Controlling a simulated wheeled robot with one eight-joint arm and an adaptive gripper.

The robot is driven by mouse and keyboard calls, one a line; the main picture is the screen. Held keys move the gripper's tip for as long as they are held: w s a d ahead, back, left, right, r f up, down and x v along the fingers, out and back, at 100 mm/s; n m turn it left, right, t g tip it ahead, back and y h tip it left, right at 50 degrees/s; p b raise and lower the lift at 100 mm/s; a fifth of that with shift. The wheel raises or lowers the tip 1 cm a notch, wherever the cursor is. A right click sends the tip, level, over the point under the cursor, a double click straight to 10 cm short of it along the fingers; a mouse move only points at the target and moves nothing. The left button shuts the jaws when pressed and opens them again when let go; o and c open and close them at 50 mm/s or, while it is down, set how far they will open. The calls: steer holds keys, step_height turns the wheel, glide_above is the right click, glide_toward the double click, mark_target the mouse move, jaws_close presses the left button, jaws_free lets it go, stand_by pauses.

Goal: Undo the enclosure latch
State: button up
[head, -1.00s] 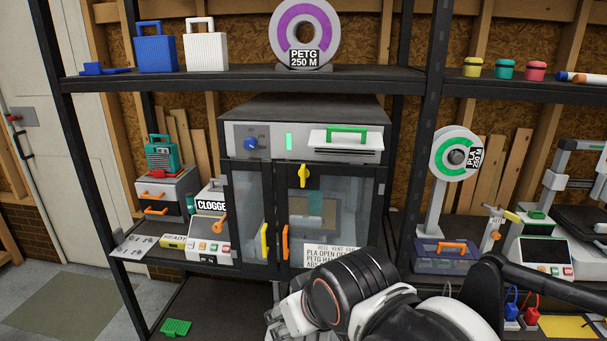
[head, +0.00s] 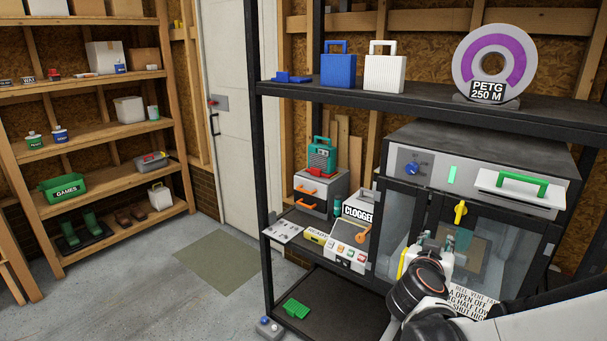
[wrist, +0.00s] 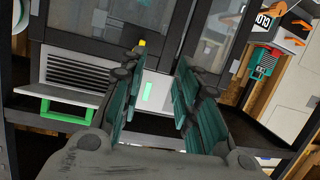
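The enclosure (head: 480,150) is a grey cabinet with two glass-panelled doors, both closed, on the shelf at right in the head view. Its yellow latch (head: 460,212) stands upright at the top where the doors meet. In the wrist view, turned upside down, a small yellow piece, likely the latch (wrist: 141,43), shows just beyond the left finger, partly hidden. My gripper (head: 436,240) is in front of the doors, a little below and left of the latch in the head view. In the wrist view my gripper (wrist: 157,95) is open, with nothing between its teal pads.
A yellow door handle (head: 403,263) is left of my gripper.

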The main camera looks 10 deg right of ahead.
mark_target(461, 206)
steer(key=w+d+r+h, duration=0.1)
steer(key=w+d, duration=0.2)
steer(key=d, duration=0.1)
steer(key=w+d+m+h, duration=0.1)
steer(key=w+d, duration=0.2)
steer(key=d, duration=0.2)
steer(key=w+d+r+t+h, duration=0.1)
steer(key=w+d, duration=0.3)
steer(key=d, duration=0.1)
steer(key=shift+r+m, duration=0.35)
steer(key=shift+m, duration=0.05)
steer(key=shift+c, duration=0.2)
jaws_close()
